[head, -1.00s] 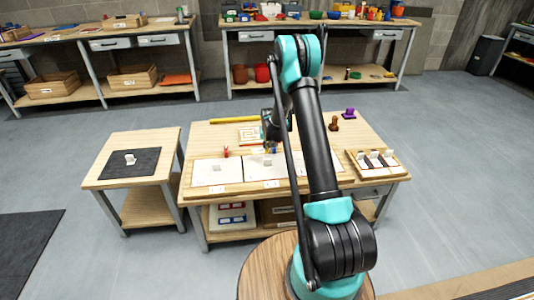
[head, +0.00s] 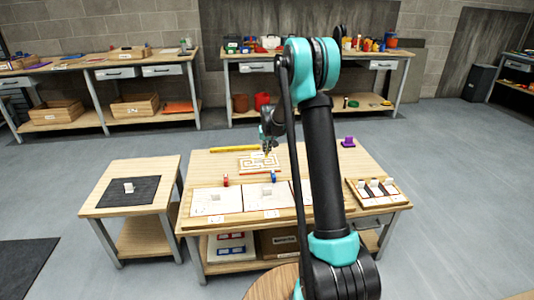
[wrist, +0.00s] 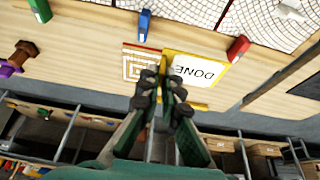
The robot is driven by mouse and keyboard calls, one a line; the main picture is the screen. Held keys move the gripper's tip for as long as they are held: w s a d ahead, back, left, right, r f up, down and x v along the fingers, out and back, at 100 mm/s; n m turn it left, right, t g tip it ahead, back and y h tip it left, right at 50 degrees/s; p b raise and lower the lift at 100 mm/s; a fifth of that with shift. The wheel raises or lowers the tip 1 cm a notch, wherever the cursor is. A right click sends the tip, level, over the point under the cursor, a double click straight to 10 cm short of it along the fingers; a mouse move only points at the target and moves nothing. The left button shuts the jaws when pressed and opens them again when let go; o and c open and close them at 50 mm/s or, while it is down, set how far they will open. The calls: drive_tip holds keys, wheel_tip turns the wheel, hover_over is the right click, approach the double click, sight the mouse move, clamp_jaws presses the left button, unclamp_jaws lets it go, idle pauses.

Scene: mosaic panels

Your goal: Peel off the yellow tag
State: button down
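The yellow-edged tag (wrist: 203,70), a white card reading "DONE", shows upside down in the wrist view. Its yellow edge runs in between my fingertips, and it covers part of the maze panel behind it. My gripper (wrist: 160,80) has its fingers close together and looks shut on the tag's edge; the exact contact is hidden by the fingertips. In the head view my gripper (head: 268,150) is above the far edge of the maze panel (head: 258,164) on the middle table. The tag is too small to make out clearly there.
A yellow bar (head: 233,150) lies at the table's back. A red piece (head: 226,180) and a blue piece (head: 273,176) stand in front of the maze panel, by white panels (head: 216,201). A tray (head: 376,190) with upright pieces is at right, a purple piece (head: 348,142) behind.

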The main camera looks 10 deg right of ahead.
drive_tip(key=shift+r, duration=0.55)
drive_tip(key=shift+r, duration=0.35)
drive_tip(key=shift+r, duration=2)
drive_tip(key=shift+r, duration=0.35)
drive_tip(key=shift+r, duration=1)
drive_tip(key=shift+r, duration=0.3)
